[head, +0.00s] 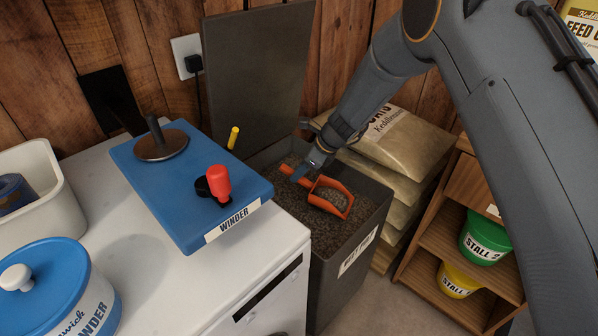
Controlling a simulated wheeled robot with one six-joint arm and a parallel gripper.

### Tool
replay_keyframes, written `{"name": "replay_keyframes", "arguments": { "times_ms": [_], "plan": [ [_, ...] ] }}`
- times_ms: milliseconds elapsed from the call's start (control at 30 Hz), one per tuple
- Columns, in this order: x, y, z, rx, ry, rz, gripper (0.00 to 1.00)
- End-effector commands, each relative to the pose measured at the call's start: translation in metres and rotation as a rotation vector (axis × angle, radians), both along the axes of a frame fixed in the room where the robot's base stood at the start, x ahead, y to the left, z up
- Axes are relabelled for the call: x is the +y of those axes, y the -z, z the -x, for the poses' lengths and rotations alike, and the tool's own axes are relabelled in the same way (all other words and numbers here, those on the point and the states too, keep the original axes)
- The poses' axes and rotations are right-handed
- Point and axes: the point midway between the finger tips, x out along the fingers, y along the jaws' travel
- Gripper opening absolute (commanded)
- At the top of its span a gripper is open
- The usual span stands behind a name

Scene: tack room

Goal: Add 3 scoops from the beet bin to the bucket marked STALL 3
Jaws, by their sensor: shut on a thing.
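An open dark grey bin (345,246) holds brown, grainy feed (272,200); its slanted front label is hard to read. My gripper (307,170) is over the bin, shut on the handle of an orange scoop (344,187). The scoop is low, at or just above the feed, with brown feed in its bowl. A green bucket (485,238) and a yellow bucket (457,281) sit on a wooden shelf at the right. Both labels begin with STALL; the green one's number looks like 2, and the yellow one's is unclear.
The bin's raised lid (258,70) stands behind it. Stacked feed sacks (395,145) are right of the bin. A white counter (150,262) on the left carries a blue winder (190,180), a blue-lidded tub (50,285) and a white container (45,205). Floor shows between bin and wooden shelf (440,240).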

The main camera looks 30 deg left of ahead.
Motion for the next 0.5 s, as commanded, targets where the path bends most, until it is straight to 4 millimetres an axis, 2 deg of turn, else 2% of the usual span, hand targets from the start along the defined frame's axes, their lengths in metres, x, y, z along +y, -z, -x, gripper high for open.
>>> {"name": "replay_keyframes", "arguments": {
  "times_ms": [33, 500],
  "plan": [
    [0.001, -0.007, 0.001, -0.002, -0.001, 0.004, 0.00],
    [0.010, -0.041, 0.001, -0.006, -0.001, 0.058, 0.00]
  ]
}}
